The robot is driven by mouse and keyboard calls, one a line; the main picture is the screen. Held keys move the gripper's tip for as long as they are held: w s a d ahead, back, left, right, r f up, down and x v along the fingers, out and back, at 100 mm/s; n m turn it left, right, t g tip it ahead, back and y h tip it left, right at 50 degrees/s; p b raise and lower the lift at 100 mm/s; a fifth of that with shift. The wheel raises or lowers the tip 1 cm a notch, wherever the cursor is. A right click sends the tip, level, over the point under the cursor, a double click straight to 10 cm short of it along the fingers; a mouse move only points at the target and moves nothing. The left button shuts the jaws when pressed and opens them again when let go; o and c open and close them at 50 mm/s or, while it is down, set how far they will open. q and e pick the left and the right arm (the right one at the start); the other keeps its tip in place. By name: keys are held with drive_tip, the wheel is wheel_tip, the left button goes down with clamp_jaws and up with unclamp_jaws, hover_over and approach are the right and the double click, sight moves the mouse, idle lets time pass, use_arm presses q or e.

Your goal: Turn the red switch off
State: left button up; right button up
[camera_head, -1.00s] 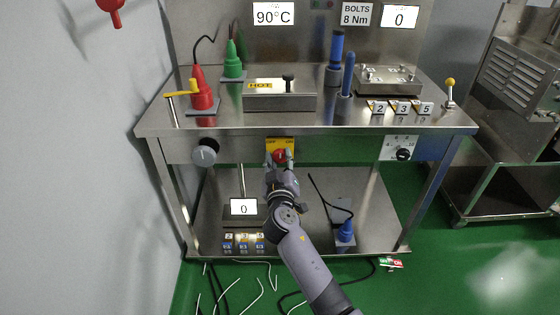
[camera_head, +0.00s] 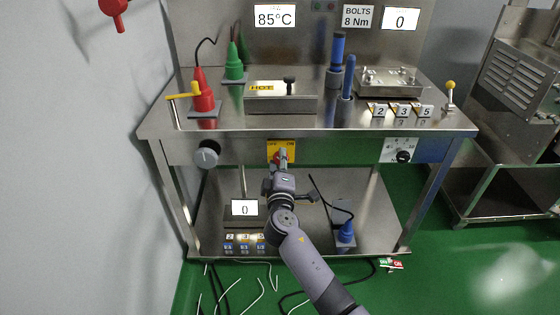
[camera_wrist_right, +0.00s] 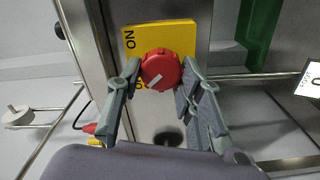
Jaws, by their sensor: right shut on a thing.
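The red switch (camera_head: 277,157) is a round knob on a yellow plate (camera_head: 271,146) on the front panel of the steel bench. The plate has OFF at its left and ON at its right in the head view. In the right wrist view the red knob (camera_wrist_right: 160,66) has a white mark, and ON shows on the yellow plate (camera_wrist_right: 150,37); the other label is mostly hidden. My right gripper (camera_head: 281,158) is shut on the knob, with its fingers (camera_wrist_right: 160,82) on either side. My left gripper is not in view.
A grey knob (camera_head: 206,154) sits left on the panel and a black dial (camera_head: 403,156) right. The bench top (camera_head: 230,122) holds red and green cones, a HOT-labelled box and blue tools. A display (camera_head: 275,16) reads 85°C. Open space lies before the panel.

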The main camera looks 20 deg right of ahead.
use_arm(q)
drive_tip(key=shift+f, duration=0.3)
use_arm(e)
drive_tip(key=shift+n, duration=0.3)
drive_tip(key=o, duration=1.2)
drive_tip(key=shift+c, duration=0.2)
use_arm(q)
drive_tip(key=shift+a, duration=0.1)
use_arm(e)
drive_tip(key=v, duration=1.2)
